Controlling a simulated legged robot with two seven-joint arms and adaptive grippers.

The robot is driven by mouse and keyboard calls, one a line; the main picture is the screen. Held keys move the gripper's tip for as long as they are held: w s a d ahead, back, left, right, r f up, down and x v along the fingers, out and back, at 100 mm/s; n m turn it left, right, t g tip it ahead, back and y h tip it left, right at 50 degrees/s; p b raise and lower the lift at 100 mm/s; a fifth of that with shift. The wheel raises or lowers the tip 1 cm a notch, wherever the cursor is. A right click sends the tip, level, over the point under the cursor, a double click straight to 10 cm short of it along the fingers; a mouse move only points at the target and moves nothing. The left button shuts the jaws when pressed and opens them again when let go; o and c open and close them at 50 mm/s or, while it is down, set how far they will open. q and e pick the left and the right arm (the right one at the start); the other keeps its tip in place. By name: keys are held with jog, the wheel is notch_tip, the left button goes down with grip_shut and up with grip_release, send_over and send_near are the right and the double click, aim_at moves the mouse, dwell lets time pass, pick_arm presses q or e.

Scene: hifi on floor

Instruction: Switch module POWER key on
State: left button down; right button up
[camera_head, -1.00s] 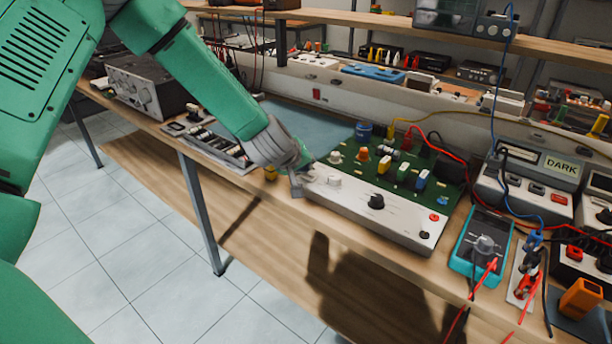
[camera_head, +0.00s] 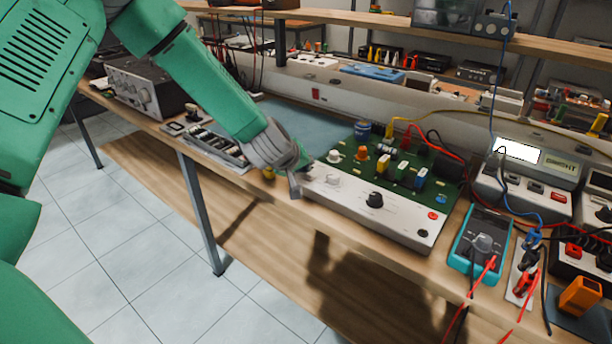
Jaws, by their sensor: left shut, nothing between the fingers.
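The module (camera_head: 400,228) is a low white front panel with a green component board behind it, lying on the bench. It carries white knobs at its left, a black knob (camera_head: 374,200) in the middle and red and black sockets at its right end. My left gripper (camera_head: 298,180) is shut and empty at the module's left end, close against it. I cannot tell whether it touches. The POWER key is not distinguishable; the gripper may hide it. My right gripper is out of view.
A teal multimeter (camera_head: 481,243) stands right of the module, beside a grey instrument (camera_head: 530,175) with a lit white display. Red, blue and yellow leads cross the right side. A dark instrument (camera_head: 146,88) and a small board (camera_head: 208,140) sit at the left.

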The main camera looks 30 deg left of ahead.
pick_arm(q)
jog(key=shift+d+r, duration=0.1)
jog(key=shift+d, duration=0.3)
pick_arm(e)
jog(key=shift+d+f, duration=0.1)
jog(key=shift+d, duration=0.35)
pick_arm(q)
jog(key=shift+a+r+p, duration=0.3)
jog(key=shift+r+p, duration=0.05)
jog(key=shift+p, duration=0.25)
jog(key=shift+a, duration=0.1)
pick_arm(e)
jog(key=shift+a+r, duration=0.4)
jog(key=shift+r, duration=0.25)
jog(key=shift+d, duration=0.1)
pick_arm(q)
jog(key=shift+d+r+p, duration=0.3)
jog(key=shift+r+p, duration=0.25)
jog(key=shift+r, duration=0.1)
notch_tip(320, 180, up, 5)
jog(key=p, duration=0.4)
jog(key=shift+a, duration=0.15)
jog(key=shift+f, duration=0.1)
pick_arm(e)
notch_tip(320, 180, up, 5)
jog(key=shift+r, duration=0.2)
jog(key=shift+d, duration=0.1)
